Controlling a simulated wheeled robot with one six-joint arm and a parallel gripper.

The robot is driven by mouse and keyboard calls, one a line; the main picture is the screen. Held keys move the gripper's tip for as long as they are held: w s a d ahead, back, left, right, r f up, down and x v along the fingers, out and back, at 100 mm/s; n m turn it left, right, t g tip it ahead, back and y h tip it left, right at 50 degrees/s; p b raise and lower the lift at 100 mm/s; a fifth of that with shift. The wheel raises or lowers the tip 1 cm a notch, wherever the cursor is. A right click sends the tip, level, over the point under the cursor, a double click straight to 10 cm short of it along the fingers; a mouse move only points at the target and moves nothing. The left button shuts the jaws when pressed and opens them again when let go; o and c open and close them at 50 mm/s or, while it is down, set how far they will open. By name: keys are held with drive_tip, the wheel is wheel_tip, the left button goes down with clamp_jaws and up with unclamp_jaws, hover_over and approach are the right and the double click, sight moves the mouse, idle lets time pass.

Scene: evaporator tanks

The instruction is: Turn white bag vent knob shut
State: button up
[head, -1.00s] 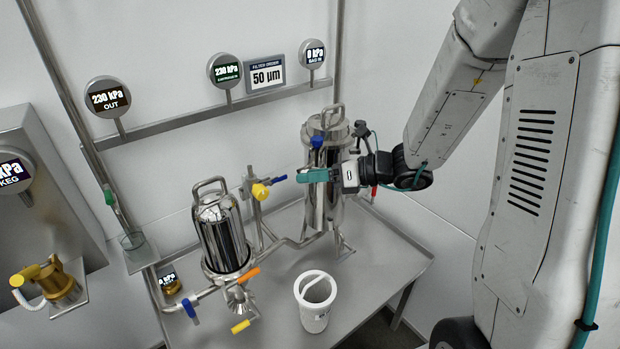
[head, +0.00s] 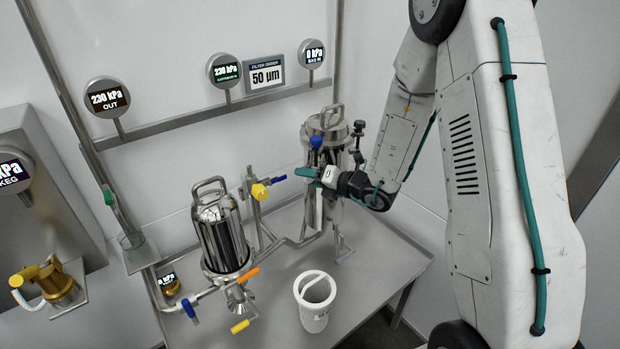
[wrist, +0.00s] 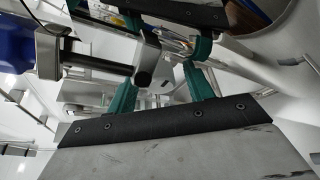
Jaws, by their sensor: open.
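The steel bag housing (head: 312,205) stands at the back of the table, with a blue knob (head: 316,142) near its top and a dark fitting (head: 358,128) at its right. I cannot make out a white vent knob in either view. My gripper (head: 306,172) is in front of the housing's upper body, below the blue knob, and hides part of it. In the wrist view my gripper's teal fingers (wrist: 165,50) stand apart, with a metal fitting (wrist: 148,62) showing between them. Whether they touch it I cannot tell. A large blue part (wrist: 14,40) is at the left edge.
Left of my gripper are a blue lever (head: 277,179) and a yellow knob (head: 259,191) on a post. A second steel housing (head: 222,240) and a white bucket (head: 314,312) stand nearer. The bag-in gauge (head: 312,53) reads 0 kPa. The table's right part is clear.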

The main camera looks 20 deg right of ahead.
drive_tip(key=c, duration=1)
drive_tip(key=shift+n, duration=0.3)
drive_tip(key=shift+n+h, duration=1.4)
drive_tip(key=shift+n, duration=0.4)
drive_tip(key=o, duration=1)
drive_tip(key=shift+a, duration=0.1)
